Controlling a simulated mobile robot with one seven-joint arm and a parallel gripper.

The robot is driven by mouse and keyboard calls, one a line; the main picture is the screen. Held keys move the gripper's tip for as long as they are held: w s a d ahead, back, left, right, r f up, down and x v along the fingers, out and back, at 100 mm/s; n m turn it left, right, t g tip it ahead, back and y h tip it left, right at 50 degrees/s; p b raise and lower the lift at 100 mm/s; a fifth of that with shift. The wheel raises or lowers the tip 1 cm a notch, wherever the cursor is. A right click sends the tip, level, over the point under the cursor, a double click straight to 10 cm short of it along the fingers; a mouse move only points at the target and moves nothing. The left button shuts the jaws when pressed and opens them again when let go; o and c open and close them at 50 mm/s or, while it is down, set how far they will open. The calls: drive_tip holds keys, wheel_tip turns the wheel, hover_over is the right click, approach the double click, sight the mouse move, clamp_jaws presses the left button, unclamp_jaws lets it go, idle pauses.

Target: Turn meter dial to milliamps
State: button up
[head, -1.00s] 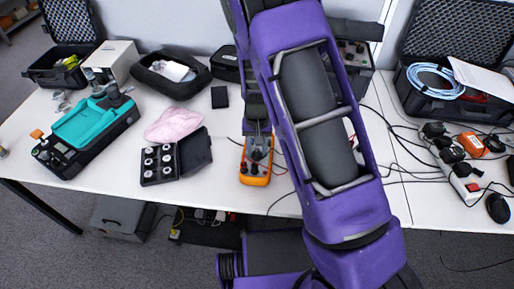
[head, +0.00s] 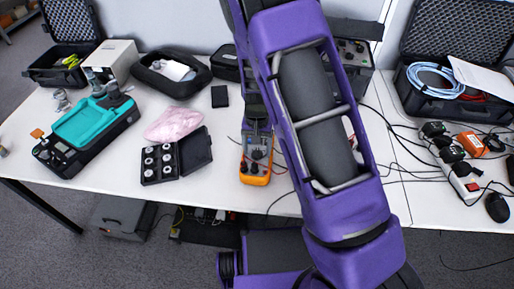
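The orange meter (head: 255,179) lies on the white table near its front edge, left of my purple arm. Its dark face and round dial (head: 257,155) show, with leads at its lower end, but the dial's setting is too small to read. My gripper (head: 257,130) is at the far end of the meter, above or over its top part. The fingers are small and dark against the meter, and their opening cannot be made out. Whether they touch the meter is also unclear.
A black case of round weights (head: 162,163) and a pink cloth (head: 173,124) lie to the left. A teal device (head: 95,122) stands further left. Black cables and a power strip (head: 462,183) lie to the right. The front table edge is close to the meter.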

sight(257, 151)
drive_tip(key=shift+r, duration=0.1)
wheel_tip(257, 151, up, 17)
drive_tip(key=p, duration=0.1)
drive_tip(key=shift+r+p, duration=0.15)
drive_tip(key=shift+p, duration=0.15)
idle(0.4)
